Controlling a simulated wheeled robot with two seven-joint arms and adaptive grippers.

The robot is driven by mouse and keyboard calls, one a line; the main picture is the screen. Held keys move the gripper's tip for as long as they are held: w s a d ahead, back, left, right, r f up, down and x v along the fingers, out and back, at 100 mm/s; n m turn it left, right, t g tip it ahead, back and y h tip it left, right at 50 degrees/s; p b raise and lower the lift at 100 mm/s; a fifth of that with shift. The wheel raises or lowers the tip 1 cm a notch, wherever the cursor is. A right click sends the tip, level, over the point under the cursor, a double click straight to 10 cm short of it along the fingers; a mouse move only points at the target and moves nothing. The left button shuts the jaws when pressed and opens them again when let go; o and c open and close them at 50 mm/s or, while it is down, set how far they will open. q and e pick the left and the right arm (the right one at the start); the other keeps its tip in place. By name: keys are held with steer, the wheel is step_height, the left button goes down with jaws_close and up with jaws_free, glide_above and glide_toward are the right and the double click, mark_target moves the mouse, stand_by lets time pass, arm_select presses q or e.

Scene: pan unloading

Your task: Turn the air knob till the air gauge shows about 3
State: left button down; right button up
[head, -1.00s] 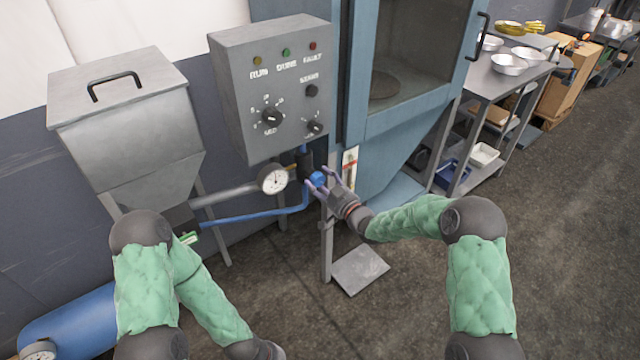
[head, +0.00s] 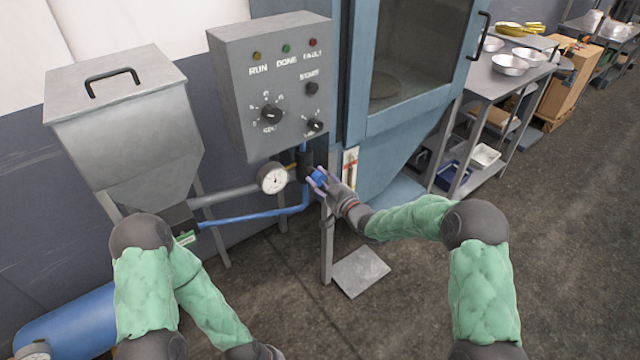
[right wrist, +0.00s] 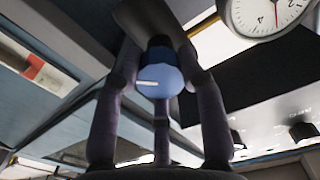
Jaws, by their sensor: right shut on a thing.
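The air knob (head: 318,177) is a blue knob on the dark air regulator under the grey control box. It also shows in the right wrist view (right wrist: 158,78), with a short white mark on its face. My right gripper (head: 321,181) is shut on the knob, its fingers around its sides. The air gauge (head: 273,178) is a round white dial just left of the regulator. In the right wrist view the gauge (right wrist: 266,12) is partly cut off, with a 4 near its thin needle; I cannot read it exactly. My left gripper is out of view below the frame.
The grey control box (head: 228,92) with lamps and dials hangs just above. A blue hose (head: 255,216) runs left from the regulator. A thin grey post (head: 327,250) stands below the knob. The blue machine (head: 400,125) is close on the right.

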steer(key=shift+f+n, duration=0.1)
steer(key=shift+n, duration=0.2)
steer(key=o, duration=1.2)
steer(key=shift+c, duration=0.2)
steer(key=v, duration=1.2)
